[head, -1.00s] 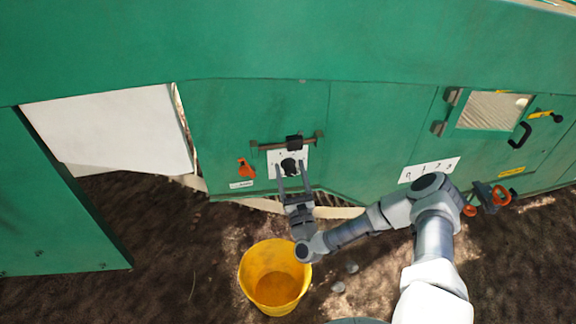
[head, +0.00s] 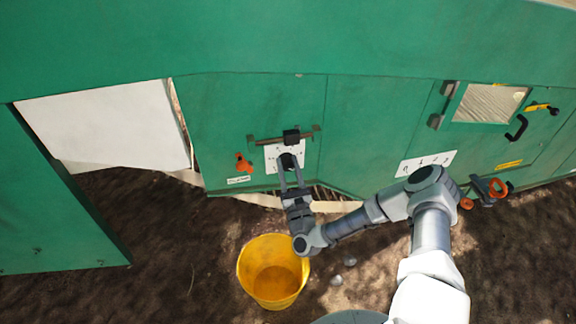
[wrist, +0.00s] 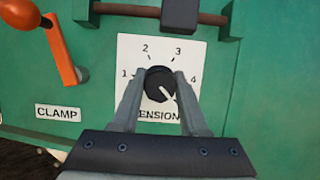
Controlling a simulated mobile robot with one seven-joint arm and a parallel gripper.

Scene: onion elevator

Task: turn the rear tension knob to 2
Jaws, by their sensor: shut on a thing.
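The black round tension knob (wrist: 160,84) sits on a white dial plate (wrist: 134,52) marked 1 to 4, with "TENSION" partly covered by my fingers. Its white pointer line points to the lower right, on the side of the 4 and below that number. My gripper (wrist: 159,88) comes from below, with one finger on each side of the knob, shut on it. In the head view, the knob (head: 288,161) and my gripper (head: 291,172) are at the lower part of the green panel; the pointer is too small to read there.
An orange clamp lever (wrist: 58,48) is left of the dial plate. A dark sliding block on a rusty bar (wrist: 124,9) is just above it. A yellow bucket (head: 273,262) stands below my wrist. A second numbered plate (head: 426,163) is to the right.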

